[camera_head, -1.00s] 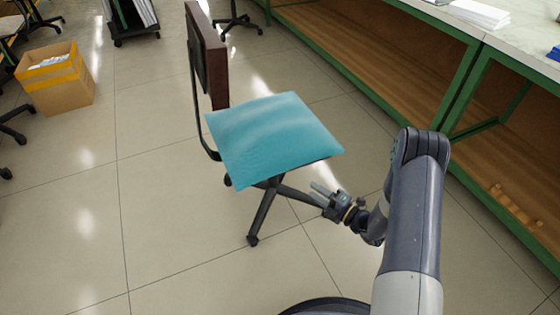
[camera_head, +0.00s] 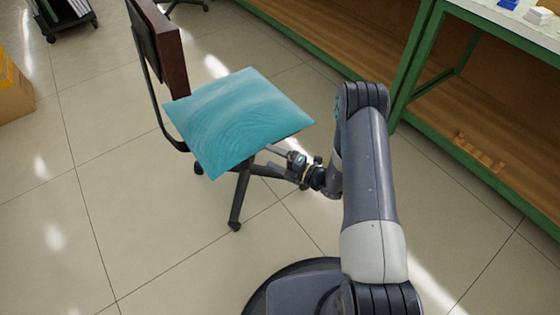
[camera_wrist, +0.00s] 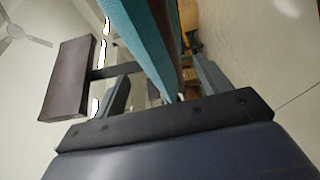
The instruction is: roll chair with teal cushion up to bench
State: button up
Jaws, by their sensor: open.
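The chair stands on the tiled floor with a teal cushion (camera_head: 240,115) on its seat and a dark brown backrest (camera_head: 168,50) at its left. Its black base and casters (camera_head: 237,205) show below. My gripper (camera_head: 276,158) is open, just under the cushion's front right edge, beside the chair's base. In the wrist view the cushion's edge (camera_wrist: 145,35) passes between the two fingers' directions, and the backrest (camera_wrist: 70,78) shows at left. I cannot tell whether a finger touches the chair. The green-framed bench (camera_head: 420,50) runs along the right, apart from the chair.
A low wooden shelf (camera_head: 350,60) sits under the bench, with several small wooden pieces (camera_head: 480,152) on it. A cardboard box (camera_head: 12,92) stands at the left edge and a dark cart (camera_head: 62,15) at the top left. Floor between chair and bench is open.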

aim_at(262, 153)
jog(key=o, duration=0.6)
jog(key=b+x, duration=0.1)
jog(key=x, duration=0.6)
jog(key=shift+a+f, duration=0.1)
jog(key=shift+a, duration=0.05)
jog(key=shift+w+a+b, duration=0.3)
jog(key=shift+w+a, duration=0.05)
jog(key=shift+a, duration=0.15)
jog(key=shift+c, duration=0.2)
jog(key=c, duration=2)
